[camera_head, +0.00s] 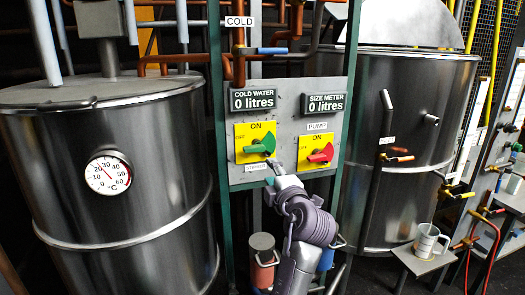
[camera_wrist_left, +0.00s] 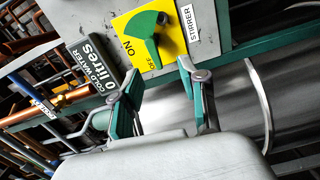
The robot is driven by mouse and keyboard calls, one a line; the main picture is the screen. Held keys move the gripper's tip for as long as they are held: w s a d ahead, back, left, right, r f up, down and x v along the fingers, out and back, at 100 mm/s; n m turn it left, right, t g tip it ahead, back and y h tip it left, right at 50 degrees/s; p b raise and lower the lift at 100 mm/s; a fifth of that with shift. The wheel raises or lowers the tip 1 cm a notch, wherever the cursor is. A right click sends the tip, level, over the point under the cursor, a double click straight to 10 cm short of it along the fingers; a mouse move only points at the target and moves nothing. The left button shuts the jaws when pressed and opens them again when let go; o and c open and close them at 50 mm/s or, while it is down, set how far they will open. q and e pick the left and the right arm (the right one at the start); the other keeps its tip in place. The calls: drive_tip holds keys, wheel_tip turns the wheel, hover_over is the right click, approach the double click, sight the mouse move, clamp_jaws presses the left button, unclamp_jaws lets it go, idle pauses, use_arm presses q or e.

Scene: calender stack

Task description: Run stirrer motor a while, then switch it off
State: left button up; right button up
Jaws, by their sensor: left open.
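The stirrer switch is a green knob (camera_head: 262,145) on a yellow plate, above a STIRRER label on the grey panel. Its narrow end points left toward the OFF mark; ON is at the top of the plate. In the left wrist view the green knob (camera_wrist_left: 146,34) lies ahead, its narrow tip near the gap between the fingers. My left gripper (camera_head: 273,169) is just below the switch in the head view. In the wrist view the gripper (camera_wrist_left: 159,76) is open, with nothing between its fingers. My right gripper is not in view.
The red pump switch (camera_head: 318,154) sits just right on the same panel (camera_head: 286,119). Two displays above read 0 litres. A large steel tank with a dial thermometer (camera_head: 108,173) stands left, another tank (camera_head: 424,120) right. A mug (camera_head: 430,241) stands on a small table.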

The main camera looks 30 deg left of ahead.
sight(256, 150)
use_arm(q)
drive_tip(key=shift+n, duration=0.5)
drive_tip(key=p+x, duration=0.2)
drive_tip(key=x, duration=0.2)
drive_tip(key=r+p+x, duration=0.1)
drive_tip(key=p+x, duration=0.1)
drive_tip(key=x, duration=0.2)
drive_tip(key=p+x, duration=0.2)
drive_tip(key=x, duration=0.2)
drive_tip(key=shift+s+a+r, duration=0.15)
drive_tip(key=shift+a+r, duration=0.25)
drive_tip(key=shift+a, duration=0.15)
drive_tip(key=shift+w+a+f, duration=0.15)
drive_tip(key=shift+w+a, duration=0.15)
drive_tip(key=shift+a, duration=0.05)
clamp_jaws()
